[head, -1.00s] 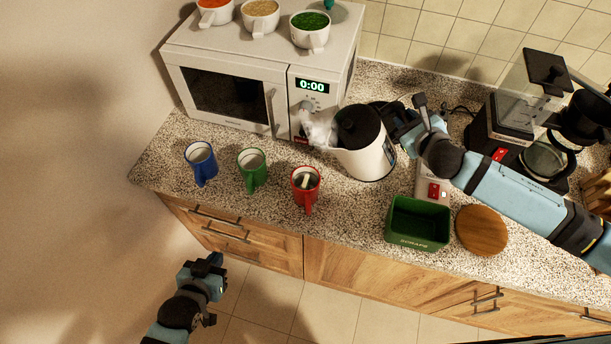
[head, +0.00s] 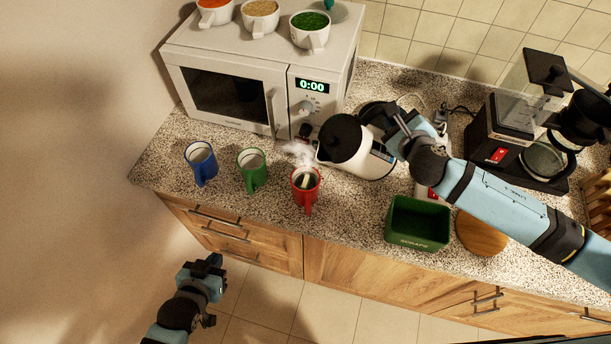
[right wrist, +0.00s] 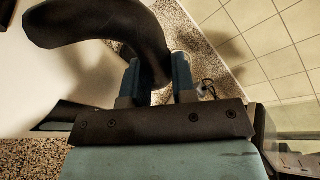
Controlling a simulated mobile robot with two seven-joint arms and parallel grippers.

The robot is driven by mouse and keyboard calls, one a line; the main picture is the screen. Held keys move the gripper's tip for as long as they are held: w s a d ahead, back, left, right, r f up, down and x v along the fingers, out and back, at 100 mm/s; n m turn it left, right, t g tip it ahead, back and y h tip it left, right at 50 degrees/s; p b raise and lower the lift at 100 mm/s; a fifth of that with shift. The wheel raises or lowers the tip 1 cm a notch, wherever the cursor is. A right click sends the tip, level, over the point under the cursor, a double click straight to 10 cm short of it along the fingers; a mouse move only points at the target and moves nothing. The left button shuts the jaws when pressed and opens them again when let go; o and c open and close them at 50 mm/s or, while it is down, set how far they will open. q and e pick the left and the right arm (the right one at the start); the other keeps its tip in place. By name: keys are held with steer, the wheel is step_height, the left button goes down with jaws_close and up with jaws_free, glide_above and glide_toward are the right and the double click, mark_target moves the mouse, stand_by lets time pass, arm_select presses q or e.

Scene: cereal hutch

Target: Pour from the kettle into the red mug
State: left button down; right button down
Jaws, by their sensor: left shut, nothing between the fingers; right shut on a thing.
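The white kettle (head: 366,158) with a black lid is tilted to the left in the head view, its spout close to the red mug (head: 306,190). Steam shows between the spout and the mug; a liquid stream cannot be made out. The red mug stands upright with a pale stick-like thing in it. My right gripper (head: 393,122) is shut on the kettle's black handle, which also shows between the fingers in the right wrist view (right wrist: 150,45). My left gripper (head: 210,268) is shut and empty, low in front of the counter.
A green mug (head: 252,171) and a blue mug (head: 201,164) stand left of the red mug. A microwave (head: 230,95) is behind them. A green bin (head: 417,222), a round wooden board (head: 481,234) and a coffee maker (head: 510,140) are to the right.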

mark_target(381, 111)
steer(key=shift+s+a+r+n+t, duration=0.2)
steer(key=shift+a+r+n+t, duration=0.1)
steer(key=shift+a+r+n, duration=0.3)
steer(key=shift+s+a+n+h+b, duration=0.2)
steer(key=shift+a+n+h+b, duration=0.1)
steer(key=shift+a+n+b, duration=0.15)
steer(key=shift+s+a+r+n+t+h+b, duration=0.15)
steer(key=shift+s+a+r+n+t+b, duration=0.1)
steer(key=shift+a+r+n, duration=0.2)
steer(key=shift+s+a+r+n+t+h+b, duration=0.15)
steer(key=shift+a+r+n+t+b, duration=0.15)
steer(key=shift+r, duration=0.25)
steer(key=shift+a+r, duration=0.1)
steer(key=shift+a+r+p, duration=0.15)
steer(key=shift+r+p, duration=0.05)
steer(key=shift+p, duration=0.35)
steer(key=shift+s, duration=0.1)
stand_by(0.4)
steer(key=shift+a+r+p, duration=0.25)
steer(key=shift+p, duration=0.2)
stand_by(0.9)
steer(key=shift+s+a+r+n+t, duration=0.25)
steer(key=shift+s+a+r+n, duration=0.05)
steer(key=shift+a+r+n, duration=0.3)
stand_by(3.0)
